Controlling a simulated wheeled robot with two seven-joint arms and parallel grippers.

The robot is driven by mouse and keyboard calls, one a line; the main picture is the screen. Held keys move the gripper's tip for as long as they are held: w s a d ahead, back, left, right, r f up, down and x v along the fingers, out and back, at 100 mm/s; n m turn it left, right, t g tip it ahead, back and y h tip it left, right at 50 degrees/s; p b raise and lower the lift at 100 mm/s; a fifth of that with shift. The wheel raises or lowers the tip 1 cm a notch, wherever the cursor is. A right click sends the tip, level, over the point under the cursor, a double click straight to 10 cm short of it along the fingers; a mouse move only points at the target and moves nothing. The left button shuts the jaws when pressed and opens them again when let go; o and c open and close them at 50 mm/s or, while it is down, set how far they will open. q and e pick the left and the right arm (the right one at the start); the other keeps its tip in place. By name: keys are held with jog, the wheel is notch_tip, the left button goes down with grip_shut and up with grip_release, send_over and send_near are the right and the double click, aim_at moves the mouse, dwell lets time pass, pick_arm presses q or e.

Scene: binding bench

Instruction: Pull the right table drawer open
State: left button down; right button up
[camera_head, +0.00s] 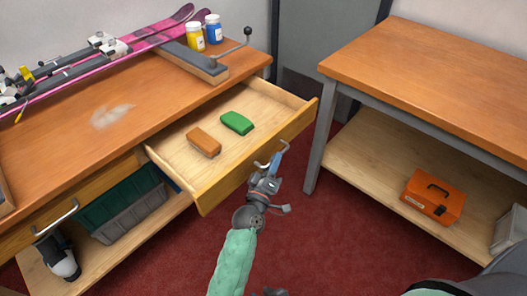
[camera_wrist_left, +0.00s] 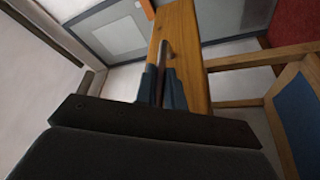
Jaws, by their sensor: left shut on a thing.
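The right table drawer (camera_head: 232,180) stands well out from the workbench, and its inside shows in the head view. An orange-brown block (camera_head: 204,142) and a green block (camera_head: 237,123) lie in it. My left gripper (camera_head: 274,166) is at the drawer's front, shut on the metal handle (camera_head: 262,163). In the left wrist view the handle (camera_wrist_left: 164,52) runs between the blue-grey fingers of my left gripper (camera_wrist_left: 162,85), against the wooden drawer front (camera_wrist_left: 190,45). A small dark part of my right gripper (camera_head: 269,292) shows at the bottom edge; its jaws cannot be made out.
The workbench (camera_head: 60,135) carries skis (camera_head: 95,65), a yellow jar (camera_head: 195,37), a blue jar (camera_head: 214,29) and a clamp bar (camera_head: 190,58). A second table (camera_head: 440,75) with an orange toolbox (camera_head: 434,197) on its shelf stands right. Red floor between is clear.

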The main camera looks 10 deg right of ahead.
pick_arm(q)
jog(key=shift+s+d, duration=0.25)
jog(key=shift+s, duration=0.15)
jog(key=c, duration=1.5)
grip_release()
jog(key=v, duration=0.7)
jog(key=shift+s+a+f, duration=0.1)
jog(key=shift+s+a, duration=0.15)
jog(key=shift+s, duration=0.05)
